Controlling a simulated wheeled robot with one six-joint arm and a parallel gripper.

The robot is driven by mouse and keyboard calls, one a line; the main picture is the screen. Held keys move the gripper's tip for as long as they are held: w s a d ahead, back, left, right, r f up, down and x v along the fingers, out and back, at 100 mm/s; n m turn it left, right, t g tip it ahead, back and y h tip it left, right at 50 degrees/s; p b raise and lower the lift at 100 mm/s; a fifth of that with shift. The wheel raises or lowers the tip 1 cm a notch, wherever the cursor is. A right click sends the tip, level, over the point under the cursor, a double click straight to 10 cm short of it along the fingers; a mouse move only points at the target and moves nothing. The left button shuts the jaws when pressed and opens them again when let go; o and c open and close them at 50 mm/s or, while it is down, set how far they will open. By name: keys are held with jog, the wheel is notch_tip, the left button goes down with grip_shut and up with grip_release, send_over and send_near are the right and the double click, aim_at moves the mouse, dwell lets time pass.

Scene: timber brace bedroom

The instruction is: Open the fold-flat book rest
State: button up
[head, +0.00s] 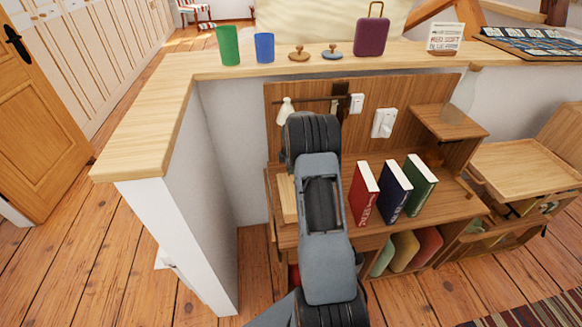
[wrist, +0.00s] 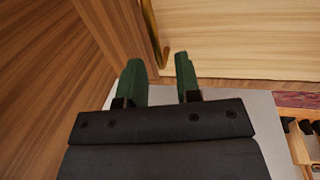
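A pale wooden panel (head: 287,198) lies on the brown shelf unit in the head view, mostly hidden behind my arm. It may be the fold-flat book rest, but I cannot tell for sure. In the wrist view a pale wooden board (wrist: 245,42) spans the upper right, with a narrow brass-coloured piece (wrist: 152,30) at its left end. My gripper (wrist: 158,66) has two green fingers standing apart with nothing visible between them. In the head view my arm hides the fingers.
Red (head: 363,192), blue (head: 394,190) and green (head: 420,182) books stand on the shelf right of my arm. A small lamp (head: 286,112) and a white switch (head: 384,123) are on the back panel. A white half-wall (head: 178,235) bounds the left. Cups stand on the ledge (head: 150,105).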

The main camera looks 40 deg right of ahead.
grip_shut()
jog(key=shift+r, duration=0.1)
dwell(0.3)
